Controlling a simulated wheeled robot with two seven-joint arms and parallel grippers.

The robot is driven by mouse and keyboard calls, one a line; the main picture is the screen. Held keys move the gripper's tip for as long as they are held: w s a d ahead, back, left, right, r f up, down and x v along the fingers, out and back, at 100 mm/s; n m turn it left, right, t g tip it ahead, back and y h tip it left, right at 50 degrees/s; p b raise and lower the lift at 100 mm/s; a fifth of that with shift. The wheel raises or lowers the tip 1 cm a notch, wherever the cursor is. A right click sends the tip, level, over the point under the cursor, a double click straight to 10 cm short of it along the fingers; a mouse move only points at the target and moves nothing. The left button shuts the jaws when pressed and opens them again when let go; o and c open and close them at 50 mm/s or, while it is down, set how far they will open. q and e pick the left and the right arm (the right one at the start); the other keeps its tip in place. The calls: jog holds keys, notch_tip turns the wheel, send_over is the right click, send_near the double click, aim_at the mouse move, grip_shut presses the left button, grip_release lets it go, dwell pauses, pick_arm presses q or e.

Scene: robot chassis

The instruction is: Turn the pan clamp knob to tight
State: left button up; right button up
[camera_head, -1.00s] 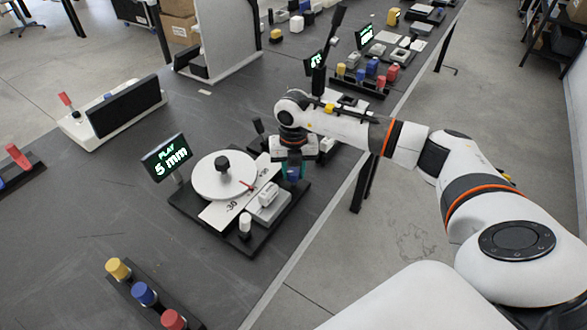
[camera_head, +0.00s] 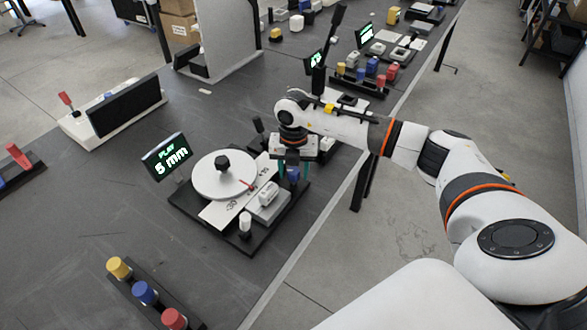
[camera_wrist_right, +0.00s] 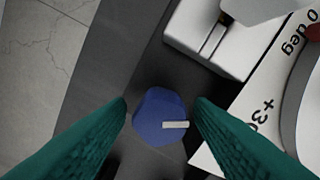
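The pan clamp knob is a blue faceted knob (camera_head: 293,175) at the right corner of the black base plate (camera_head: 238,246). In the right wrist view the knob (camera_wrist_right: 160,118) has a white index mark pointing right. My right gripper (camera_head: 294,162) is above the knob, pointing down. In the wrist view its teal fingers (camera_wrist_right: 162,104) stand open on either side of the knob, with a small gap on both sides. The round white pan disc (camera_head: 218,180) has a black centre knob and a red pointer over a degree scale plate (camera_head: 222,211). My left gripper is not in view.
A display (camera_head: 167,157) reading "PLAY 5 mm" stands left of the disc. A white block (camera_head: 268,203) and a small white-capped post (camera_head: 245,224) sit on the plate's near side. Yellow, blue and red knobs (camera_head: 145,292) are on a strip in front.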

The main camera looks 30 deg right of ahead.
aim_at(294, 171)
jog(key=shift+o, duration=0.2)
jog(key=shift+r, duration=0.1)
notch_tip(294, 171, up, 12)
jog(key=b, duration=0.1)
dwell(0.3)
dwell(0.5)
